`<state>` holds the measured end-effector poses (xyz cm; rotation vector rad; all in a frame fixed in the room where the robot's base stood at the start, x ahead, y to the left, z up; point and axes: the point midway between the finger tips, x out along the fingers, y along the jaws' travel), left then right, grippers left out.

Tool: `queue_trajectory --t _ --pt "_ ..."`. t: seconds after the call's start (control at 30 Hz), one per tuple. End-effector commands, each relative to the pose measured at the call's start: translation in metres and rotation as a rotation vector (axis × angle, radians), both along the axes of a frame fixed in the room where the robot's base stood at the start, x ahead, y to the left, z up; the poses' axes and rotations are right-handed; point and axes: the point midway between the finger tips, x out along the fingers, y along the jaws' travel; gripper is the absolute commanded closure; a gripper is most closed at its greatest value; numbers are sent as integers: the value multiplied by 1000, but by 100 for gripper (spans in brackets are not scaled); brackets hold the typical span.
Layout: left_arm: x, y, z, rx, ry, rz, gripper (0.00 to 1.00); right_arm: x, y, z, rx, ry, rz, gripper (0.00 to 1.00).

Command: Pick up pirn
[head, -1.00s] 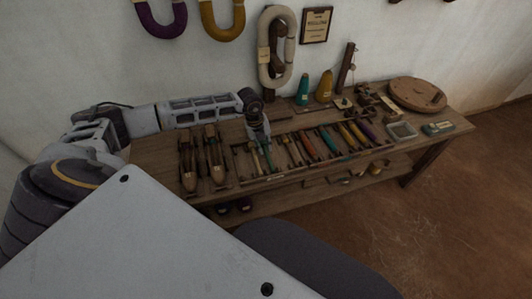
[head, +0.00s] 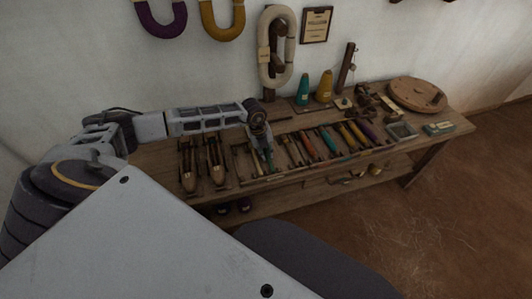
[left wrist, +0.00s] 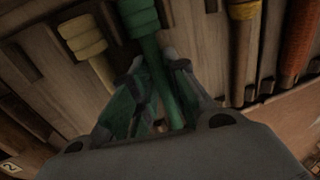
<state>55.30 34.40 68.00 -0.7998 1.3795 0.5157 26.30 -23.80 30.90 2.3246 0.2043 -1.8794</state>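My left gripper (head: 262,148) is low over the left part of the pirn tray (head: 262,181) on the bench. In the left wrist view its two fingers (left wrist: 160,68) stand close on either side of the shaft of a green pirn (left wrist: 138,18). The gap between the fingertips is about as wide as the shaft, and I cannot tell whether they touch it. My right gripper is not in view.
Two wooden shuttles (head: 188,166) lie left of the tray. Several coloured pirns, among them a teal one (head: 308,144), lie to the right. Behind stand a teal cone (head: 303,92) and a yellow cone (head: 324,88). A round wooden disc (head: 417,94) is at the far right.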

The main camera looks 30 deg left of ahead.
Motion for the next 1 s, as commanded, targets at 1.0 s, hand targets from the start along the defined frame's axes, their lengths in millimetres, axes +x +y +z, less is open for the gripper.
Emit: queue_trajectory --t 1.0 --pt "0 1 66 0 -1 0 100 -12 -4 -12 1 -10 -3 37"
